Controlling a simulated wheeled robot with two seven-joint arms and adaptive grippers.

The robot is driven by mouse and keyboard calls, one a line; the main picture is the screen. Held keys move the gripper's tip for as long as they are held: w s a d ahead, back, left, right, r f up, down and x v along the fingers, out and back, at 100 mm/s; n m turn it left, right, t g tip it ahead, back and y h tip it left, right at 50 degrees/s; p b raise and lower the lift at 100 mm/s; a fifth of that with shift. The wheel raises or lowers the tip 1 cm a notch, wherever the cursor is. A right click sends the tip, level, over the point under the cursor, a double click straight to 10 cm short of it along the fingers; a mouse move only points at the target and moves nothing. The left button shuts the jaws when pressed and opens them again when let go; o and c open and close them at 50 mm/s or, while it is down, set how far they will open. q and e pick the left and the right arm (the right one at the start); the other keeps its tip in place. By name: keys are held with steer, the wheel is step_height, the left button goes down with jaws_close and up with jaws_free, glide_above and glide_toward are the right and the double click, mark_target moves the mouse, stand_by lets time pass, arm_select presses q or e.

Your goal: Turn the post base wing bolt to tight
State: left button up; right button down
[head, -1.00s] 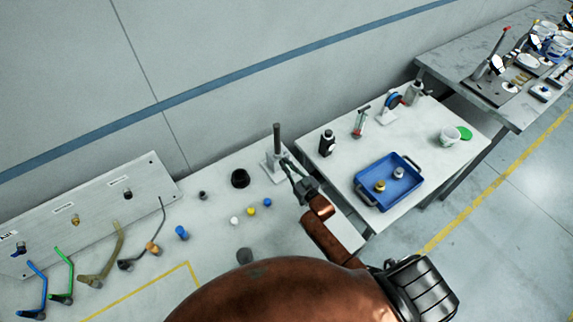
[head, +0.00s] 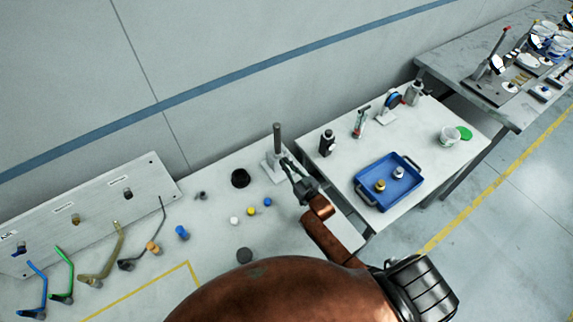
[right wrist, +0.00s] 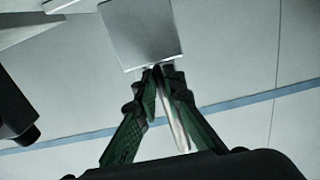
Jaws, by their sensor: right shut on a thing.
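The post (head: 277,140) stands upright on a light base plate (head: 271,170) at the back right of the near table. My right gripper (head: 287,166) reaches to the foot of the post from the right. In the right wrist view its two dark fingers (right wrist: 164,70) come together just below a grey block-like surface (right wrist: 141,32). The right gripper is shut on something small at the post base. The fingers hide most of it, so I cannot make out the wing bolt or its angle. My left gripper is not in view.
Small caps, including a yellow one (head: 251,211), and a black ring (head: 240,178) lie left of the post. A hook board (head: 100,205) stands further left. A blue tray (head: 414,190) and a dark bottle (head: 327,143) stand on the right table.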

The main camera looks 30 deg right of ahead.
steer(key=c, duration=2.1)
jaws_free()
steer(key=s, duration=0.4)
steer(key=s+d, duration=0.1)
steer(key=s, duration=0.7)
steer(key=shift+d, duration=0.35)
steer(key=shift+w, duration=0.15)
